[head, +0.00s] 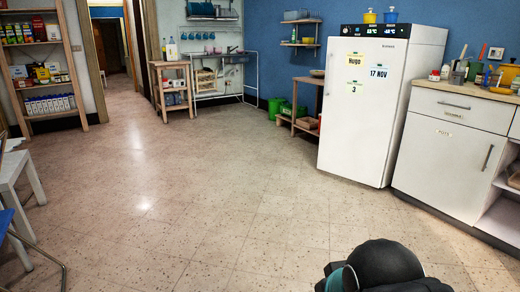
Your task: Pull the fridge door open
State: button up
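The white fridge (353,141) stands at the right of the head view, beside the white kitchen cabinet. Its door is shut. The door front carries several paper notes, and a dark display strip (370,31) runs along its top. I cannot make out a handle on the door. A dark, rounded part of my arm shows at the bottom edge, right of the middle. It is well apart from the fridge, with floor between them. My gripper's fingers are not visible.
The white cabinet with drawer (450,140) stands close to the fridge's right side. A low wooden table (309,83) and a green bin (277,107) are left of the fridge. A white table (18,170) is at the left edge. The tiled floor (200,190) is clear.

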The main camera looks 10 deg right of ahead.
aim_at(363, 79)
jog(key=z, duration=0.7)
jog(key=i, duration=4.4)
jog(key=u, duration=0.35)
